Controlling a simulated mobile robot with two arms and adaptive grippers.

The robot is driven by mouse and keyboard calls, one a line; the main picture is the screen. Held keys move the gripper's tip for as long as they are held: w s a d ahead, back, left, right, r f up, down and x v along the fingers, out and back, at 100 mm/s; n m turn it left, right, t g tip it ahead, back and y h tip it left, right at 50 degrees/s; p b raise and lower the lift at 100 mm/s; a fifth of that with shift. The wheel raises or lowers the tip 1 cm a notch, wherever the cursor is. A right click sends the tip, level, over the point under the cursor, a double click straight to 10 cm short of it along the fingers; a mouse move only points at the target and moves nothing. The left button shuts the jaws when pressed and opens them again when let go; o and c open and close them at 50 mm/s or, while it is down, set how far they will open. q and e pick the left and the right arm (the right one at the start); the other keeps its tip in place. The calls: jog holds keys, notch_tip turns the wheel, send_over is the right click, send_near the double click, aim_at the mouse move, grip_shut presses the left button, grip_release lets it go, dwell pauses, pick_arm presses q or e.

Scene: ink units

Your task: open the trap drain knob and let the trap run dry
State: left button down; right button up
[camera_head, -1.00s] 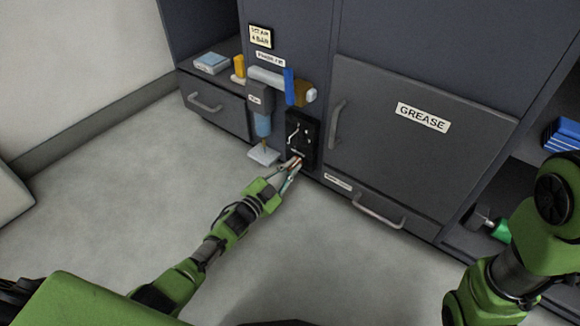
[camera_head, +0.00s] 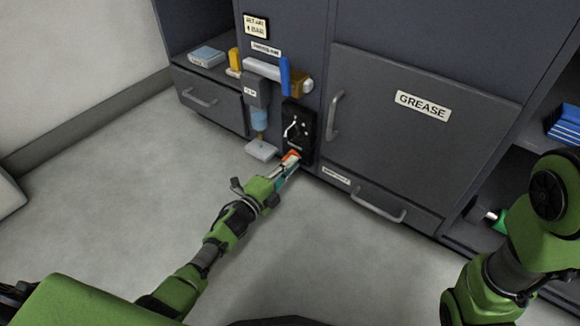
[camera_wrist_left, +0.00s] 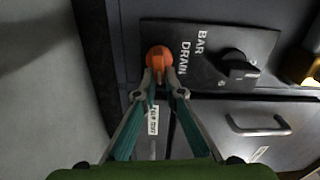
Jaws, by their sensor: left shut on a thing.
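The orange drain knob (camera_head: 291,155) sits at the lower end of a black panel (camera_head: 298,120) on the cabinet front. In the left wrist view the knob (camera_wrist_left: 158,57) is round, beside the printed word DRAIN. My left gripper (camera_head: 287,165) is shut on it; in the left wrist view the fingertips (camera_wrist_left: 159,78) close at its near side and cover part of it. The trap, with a clear blue bowl (camera_head: 260,118), hangs to the left of the panel above a small pale tray (camera_head: 262,150). I cannot tell how much liquid is inside. My right gripper is out of view.
A black dial (camera_wrist_left: 240,68) stands on the same panel. A blue lever (camera_head: 285,76) is on the pipe above. The grease door (camera_head: 395,130) and a low drawer handle (camera_head: 378,208) lie to the right. The floor (camera_head: 100,190) on the left is clear.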

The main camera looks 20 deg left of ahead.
pick_arm(q)
jog(key=shift+f+m, duration=0.2)
jog(key=shift+m, duration=0.4)
jog(key=c, duration=2.1)
grip_release()
jog(key=shift+c, duration=0.2)
jog(key=v, duration=1.2)
